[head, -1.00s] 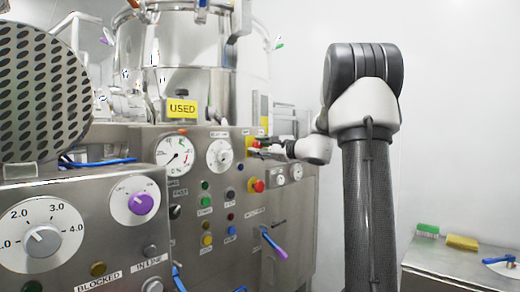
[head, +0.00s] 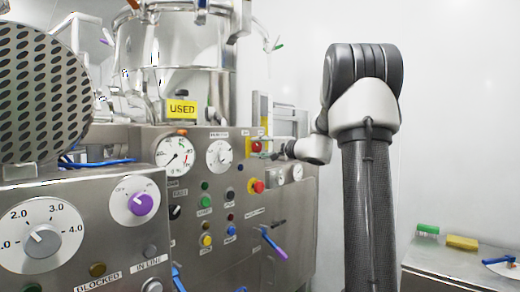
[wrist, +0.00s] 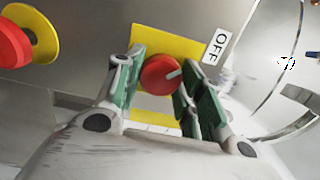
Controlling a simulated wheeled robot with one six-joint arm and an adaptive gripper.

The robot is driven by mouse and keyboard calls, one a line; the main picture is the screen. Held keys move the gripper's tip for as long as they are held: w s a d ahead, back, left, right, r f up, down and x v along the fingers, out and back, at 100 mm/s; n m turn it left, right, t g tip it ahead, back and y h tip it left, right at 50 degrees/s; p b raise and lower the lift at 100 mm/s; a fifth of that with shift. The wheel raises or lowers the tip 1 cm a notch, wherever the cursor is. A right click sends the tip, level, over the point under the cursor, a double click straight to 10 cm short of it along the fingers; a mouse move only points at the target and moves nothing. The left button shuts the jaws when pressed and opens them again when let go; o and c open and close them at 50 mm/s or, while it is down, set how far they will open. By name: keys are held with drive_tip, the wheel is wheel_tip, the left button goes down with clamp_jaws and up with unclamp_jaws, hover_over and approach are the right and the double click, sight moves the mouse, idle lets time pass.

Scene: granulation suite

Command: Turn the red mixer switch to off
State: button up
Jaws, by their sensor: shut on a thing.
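The red mixer switch (head: 257,147) sits on a yellow plate on the steel control panel, beside the upper right gauges in the head view. In the wrist view the round red switch (wrist: 158,76) has a pale pointer mark aimed to the upper right, towards a white OFF label (wrist: 215,46). My gripper (wrist: 161,80) has one green-padded finger on each side of the switch and is shut on it. In the head view my gripper (head: 268,148) reaches the panel from the right, and its fingers are small there.
A red emergency-type button on a yellow base (head: 257,186) is below the switch; it also shows in the wrist view (wrist: 12,45). A steel side table (head: 460,268) stands at the right.

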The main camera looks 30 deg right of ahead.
drive_tip(key=shift+f, duration=0.1)
idle(0.3)
drive_tip(key=o, duration=1)
drive_tip(key=shift+s+d, duration=0.1)
drive_tip(key=v, duration=1.1)
drive_tip(key=shift+s+d, duration=0.1)
drive_tip(key=shift+s, duration=0.3)
